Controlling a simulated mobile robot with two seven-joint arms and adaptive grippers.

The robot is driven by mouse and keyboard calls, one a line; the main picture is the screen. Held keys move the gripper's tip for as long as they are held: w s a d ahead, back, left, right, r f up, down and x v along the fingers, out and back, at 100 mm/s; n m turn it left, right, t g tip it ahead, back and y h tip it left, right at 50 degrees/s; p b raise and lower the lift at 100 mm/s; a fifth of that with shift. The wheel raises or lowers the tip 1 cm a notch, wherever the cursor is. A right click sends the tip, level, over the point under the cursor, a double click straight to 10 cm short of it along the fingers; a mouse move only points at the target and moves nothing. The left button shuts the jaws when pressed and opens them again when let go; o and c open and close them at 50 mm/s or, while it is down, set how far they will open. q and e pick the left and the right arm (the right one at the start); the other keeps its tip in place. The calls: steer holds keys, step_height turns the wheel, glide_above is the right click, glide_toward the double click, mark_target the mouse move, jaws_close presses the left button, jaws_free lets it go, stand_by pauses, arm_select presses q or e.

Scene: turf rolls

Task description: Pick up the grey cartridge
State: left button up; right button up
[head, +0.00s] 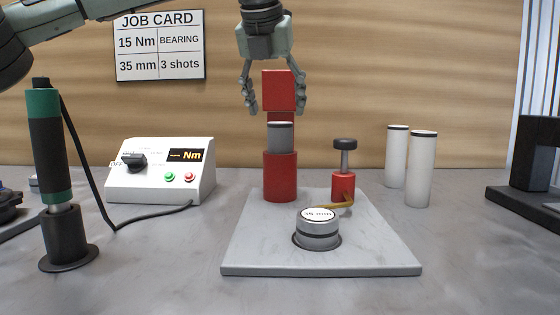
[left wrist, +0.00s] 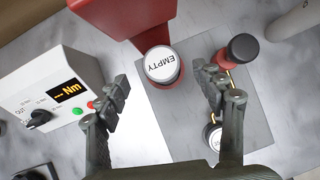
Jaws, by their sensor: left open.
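The grey cartridge (head: 280,137) stands upright in the red holder (head: 280,178) on a pale grey base plate (head: 255,250). In the left wrist view its white top (left wrist: 161,65) reads EMPTY, and the red holder shows around its lower side. My left gripper (head: 274,108) is open and points down above the cartridge, overlapping the red block (head: 278,90) in the head view. In the left wrist view the cartridge top lies between and beyond the open fingertips (left wrist: 166,78), with nothing held. My right gripper is in neither view.
A red pump (head: 343,185) with a black knob and a round 35 mm part (head: 318,225) stand on the plate. Two white cylinders (head: 397,155) (head: 421,170) are right. A white Nm control box (head: 160,172) and a green-black tool (head: 46,150) are left.

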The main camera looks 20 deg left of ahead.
arm_select(q)
steer(key=x, duration=0.4)
steer(key=shift+d, duration=0.1)
jaws_close()
stand_by(0.3)
